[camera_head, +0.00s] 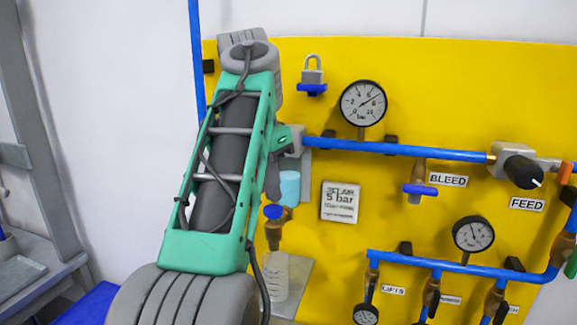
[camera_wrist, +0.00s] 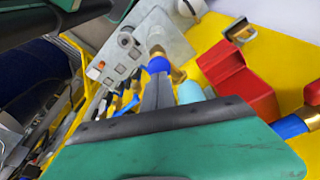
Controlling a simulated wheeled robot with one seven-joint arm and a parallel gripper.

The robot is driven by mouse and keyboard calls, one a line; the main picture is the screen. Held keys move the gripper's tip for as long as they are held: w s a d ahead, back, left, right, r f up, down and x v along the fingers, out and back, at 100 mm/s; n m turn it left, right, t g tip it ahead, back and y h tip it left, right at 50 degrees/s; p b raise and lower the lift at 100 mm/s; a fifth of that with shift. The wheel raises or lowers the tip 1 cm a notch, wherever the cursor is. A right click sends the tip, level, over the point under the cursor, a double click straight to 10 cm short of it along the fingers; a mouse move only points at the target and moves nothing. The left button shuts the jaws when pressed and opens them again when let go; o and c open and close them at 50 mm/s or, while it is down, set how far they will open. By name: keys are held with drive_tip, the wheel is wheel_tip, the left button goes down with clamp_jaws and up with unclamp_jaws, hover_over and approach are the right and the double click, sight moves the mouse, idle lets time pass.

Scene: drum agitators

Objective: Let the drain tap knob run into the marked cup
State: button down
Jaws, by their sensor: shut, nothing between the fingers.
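The drain tap has a blue knob (camera_head: 273,212) above a brass body (camera_head: 274,236) at the panel's lower left. The knob also shows in the wrist view (camera_wrist: 158,65). A clear cup (camera_head: 275,278) with faint marks stands below the tap, partly hidden by my arm. I cannot make out a stream or a liquid level in it. My gripper (camera_head: 272,197) is shut and empty, pointing down with its dark fingertips close above the knob. In the wrist view my gripper (camera_wrist: 158,77) ends at the knob; I cannot tell whether it touches.
A pale blue cylinder (camera_head: 289,187) sits just right of my fingers. The yellow panel (camera_head: 310,240) carries blue pipes (camera_head: 400,150), gauges (camera_head: 363,103) and a bleed tap (camera_head: 418,190) to the right. A red block (camera_wrist: 240,85) shows in the wrist view. A grey bench (camera_head: 30,270) stands left.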

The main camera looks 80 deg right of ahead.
drive_tip(key=shift+f+b, duration=1.1)
drive_tip(key=shift+f, duration=0.2)
idle(6.7)
